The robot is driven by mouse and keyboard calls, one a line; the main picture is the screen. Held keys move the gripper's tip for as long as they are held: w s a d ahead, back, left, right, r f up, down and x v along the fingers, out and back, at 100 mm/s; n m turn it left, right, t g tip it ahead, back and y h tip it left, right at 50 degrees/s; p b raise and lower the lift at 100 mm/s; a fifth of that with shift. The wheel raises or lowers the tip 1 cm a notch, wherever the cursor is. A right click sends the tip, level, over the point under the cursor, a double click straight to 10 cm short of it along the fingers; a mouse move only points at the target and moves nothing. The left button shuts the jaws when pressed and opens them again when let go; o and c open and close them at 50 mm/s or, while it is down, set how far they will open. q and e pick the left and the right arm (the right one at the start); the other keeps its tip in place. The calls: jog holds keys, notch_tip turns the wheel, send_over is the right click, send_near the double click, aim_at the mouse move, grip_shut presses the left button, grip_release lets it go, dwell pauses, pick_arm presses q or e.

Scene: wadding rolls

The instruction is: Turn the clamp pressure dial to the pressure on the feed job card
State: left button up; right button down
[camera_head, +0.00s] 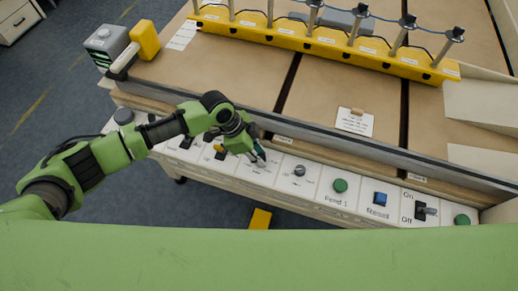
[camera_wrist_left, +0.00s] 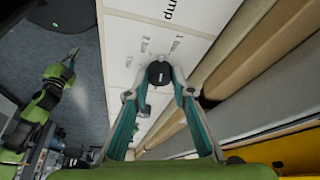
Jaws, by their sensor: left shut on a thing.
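My left gripper (camera_head: 261,158) reaches down to the control panel's sloped front. In the left wrist view its two fingers close around a round black dial (camera_wrist_left: 160,73), one on each side, and are shut on it. The dial has a short white mark on its face. Panel print beside it reads "1 bar" and "2 bar", with "...mp" further up; other markings are hidden or unclear. A white card with a brown clip (camera_head: 355,122) lies on the table; its print is too small to read. My right gripper (camera_wrist_left: 73,53) shows small in the left wrist view.
Along the panel (camera_head: 318,185) right of my gripper are a small knob (camera_head: 299,171), a green button (camera_head: 340,185), a blue Reset button (camera_head: 380,198) and an On/Off switch (camera_head: 421,210). A yellow bar with upright posts (camera_head: 330,45) crosses the table behind.

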pick_arm(q)
jog(key=n+p, duration=0.2)
jog(key=n+t+p, duration=0.1)
jog(key=n+p, duration=0.1)
jog(key=shift+s+r, duration=0.15)
jog(key=shift+r, duration=0.05)
jog(key=shift+f+n+t+p, duration=0.15)
jog(key=shift+n+t+p, duration=0.45)
jog(key=shift+n+p, duration=0.45)
jog(key=o, duration=1.1)
jog(key=shift+y, duration=0.3)
jog(key=v, duration=1.2)
